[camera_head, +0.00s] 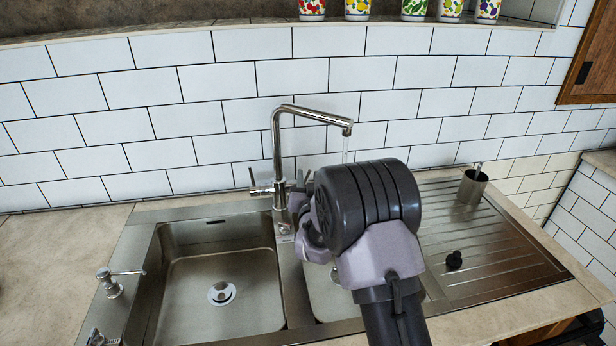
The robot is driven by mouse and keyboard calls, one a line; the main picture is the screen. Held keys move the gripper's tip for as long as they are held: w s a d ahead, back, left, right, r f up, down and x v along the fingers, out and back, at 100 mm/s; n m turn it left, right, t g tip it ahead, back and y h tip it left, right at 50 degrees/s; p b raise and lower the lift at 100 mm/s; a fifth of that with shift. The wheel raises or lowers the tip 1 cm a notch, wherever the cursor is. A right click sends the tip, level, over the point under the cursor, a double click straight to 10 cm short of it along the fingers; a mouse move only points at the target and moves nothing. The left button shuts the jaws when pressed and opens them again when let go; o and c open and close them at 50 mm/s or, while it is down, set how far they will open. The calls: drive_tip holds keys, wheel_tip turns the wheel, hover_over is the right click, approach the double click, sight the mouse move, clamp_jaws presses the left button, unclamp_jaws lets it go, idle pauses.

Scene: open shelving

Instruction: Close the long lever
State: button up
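A steel faucet (278,150) stands at the back of the sink. Short metal handle parts (304,180) show on the right side of the base, partly covered by my arm. I cannot tell which lever is the longer one. My gripper (302,204) is close to the right side of the faucet base. My dark wrist hides most of it, so its fingers and any contact are unclear.
The left sink basin (190,316) is empty. My arm covers much of the right basin (325,296). A soap dispenser (112,284) is at the left. The tiled wall (200,120) is close behind.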

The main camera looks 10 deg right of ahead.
drive_tip(key=shift+w+d, duration=0.1)
drive_tip(key=shift+w, duration=0.8)
clamp_jaws()
idle(0.8)
